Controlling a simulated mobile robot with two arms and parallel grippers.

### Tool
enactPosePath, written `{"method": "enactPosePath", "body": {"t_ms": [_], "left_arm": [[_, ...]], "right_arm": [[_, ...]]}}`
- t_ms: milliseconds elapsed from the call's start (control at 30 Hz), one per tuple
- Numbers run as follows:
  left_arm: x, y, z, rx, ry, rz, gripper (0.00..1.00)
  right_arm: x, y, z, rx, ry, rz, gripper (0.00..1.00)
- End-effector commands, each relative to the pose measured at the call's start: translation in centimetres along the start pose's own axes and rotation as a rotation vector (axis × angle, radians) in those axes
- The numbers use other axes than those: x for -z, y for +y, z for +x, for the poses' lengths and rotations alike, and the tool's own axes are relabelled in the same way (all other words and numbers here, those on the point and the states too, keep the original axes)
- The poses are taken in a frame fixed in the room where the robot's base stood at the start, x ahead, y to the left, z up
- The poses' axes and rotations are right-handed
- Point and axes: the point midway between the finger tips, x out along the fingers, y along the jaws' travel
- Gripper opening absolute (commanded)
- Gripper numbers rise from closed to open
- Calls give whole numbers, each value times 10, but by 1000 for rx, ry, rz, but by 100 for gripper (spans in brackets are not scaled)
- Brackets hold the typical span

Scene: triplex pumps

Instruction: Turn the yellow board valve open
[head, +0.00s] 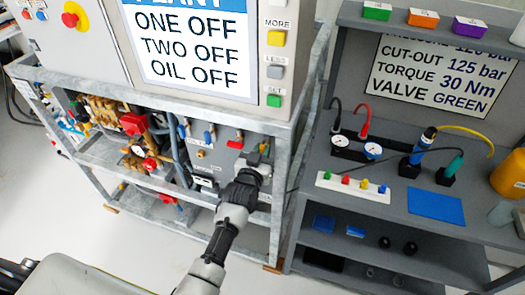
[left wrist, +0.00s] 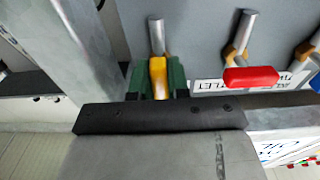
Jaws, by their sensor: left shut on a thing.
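The yellow board valve shows in the left wrist view as a yellow handle (left wrist: 158,76) on a metal stem against the grey board. My left gripper (left wrist: 157,86) has its green pads on either side of the handle and is shut on it. My right gripper is not in view.
A red-handled valve (left wrist: 250,77) is close beside my left gripper; it also shows in the head view (head: 236,143). A galvanised frame post (head: 283,180) stands just right of the gripper. A shelf unit with gauges (head: 373,151) and coloured pegs (head: 364,184) is further right.

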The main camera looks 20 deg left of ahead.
Motion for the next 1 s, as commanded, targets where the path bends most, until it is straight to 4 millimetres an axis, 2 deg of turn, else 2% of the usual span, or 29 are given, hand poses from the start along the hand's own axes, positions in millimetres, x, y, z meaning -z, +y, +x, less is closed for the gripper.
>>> {"method": "enactPosePath", "body": {"t_ms": [267, 300, 433, 467, 767, 867, 1000], "left_arm": [[-2, 1, -1, -1, -5, -9, 0], [-2, 1, -1, -1, -5, -9, 19], [-2, 0, 0, -1, -4, -7, 39], [-2, 0, 0, -1, -3, -6, 42], [-1, 0, -3, 0, -2, -4, 42], [-2, 0, -13, 0, -2, -4, 42], [-3, 0, -39, 0, -4, -4, 42]], "right_arm": [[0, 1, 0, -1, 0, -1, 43], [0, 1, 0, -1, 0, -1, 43], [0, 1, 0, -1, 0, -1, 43], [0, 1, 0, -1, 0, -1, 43], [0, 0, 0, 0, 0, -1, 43], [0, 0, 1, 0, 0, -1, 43], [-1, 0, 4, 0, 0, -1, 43]]}}
